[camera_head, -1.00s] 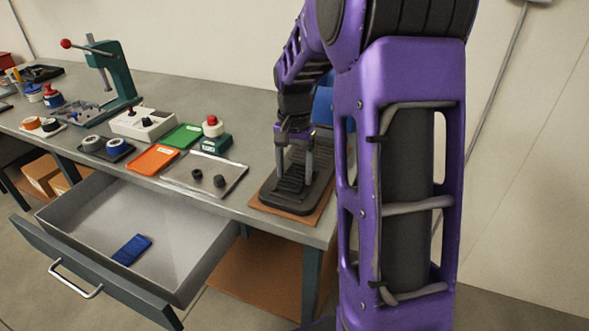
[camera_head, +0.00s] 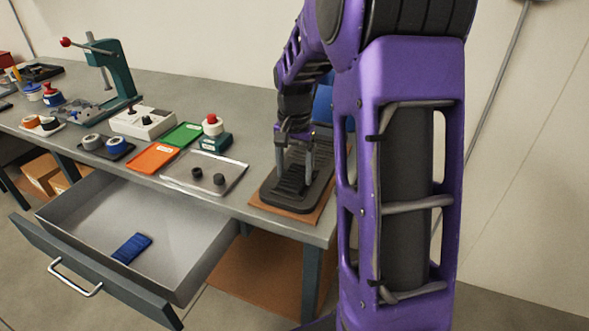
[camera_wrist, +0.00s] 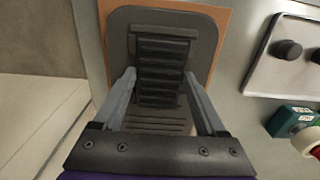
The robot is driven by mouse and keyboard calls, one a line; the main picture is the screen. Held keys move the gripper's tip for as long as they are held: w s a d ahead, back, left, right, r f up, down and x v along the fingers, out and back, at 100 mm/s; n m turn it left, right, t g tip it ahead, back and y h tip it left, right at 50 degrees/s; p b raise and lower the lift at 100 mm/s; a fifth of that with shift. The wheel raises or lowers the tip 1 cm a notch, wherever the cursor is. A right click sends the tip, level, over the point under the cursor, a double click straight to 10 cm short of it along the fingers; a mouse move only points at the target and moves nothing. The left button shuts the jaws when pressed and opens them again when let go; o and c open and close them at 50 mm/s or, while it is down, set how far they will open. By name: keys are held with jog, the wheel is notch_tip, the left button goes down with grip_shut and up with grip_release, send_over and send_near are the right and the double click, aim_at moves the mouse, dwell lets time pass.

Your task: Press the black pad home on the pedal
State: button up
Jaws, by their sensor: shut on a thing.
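The pedal (camera_head: 283,199) is a dark, rounded base on a brown board near the right end of the bench. It also fills the middle of the wrist view (camera_wrist: 122,42). The black pad (camera_wrist: 163,72) is ribbed and lies over the pedal, lined up with its length. My gripper (camera_wrist: 160,76) is shut on the pad, one grey finger along each side. In the head view my gripper (camera_head: 295,170) points down over the pedal and hides part of it. I cannot tell whether the pad touches the pedal along its whole underside.
A metal tray (camera_head: 232,181) with two black knobs lies left of the pedal. A green box (camera_head: 216,142) with a button stands behind it. Orange (camera_head: 153,159) and green (camera_head: 183,136) trays lie further left. An open drawer (camera_head: 195,262) with a blue block juts out below.

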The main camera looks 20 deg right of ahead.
jog(key=shift+f, duration=0.4)
jog(key=o, duration=1.3)
notch_tip(320, 180, up, 18)
jog(key=p, duration=0.3)
jog(key=shift+f, duration=0.25)
jog(key=shift+a, duration=0.15)
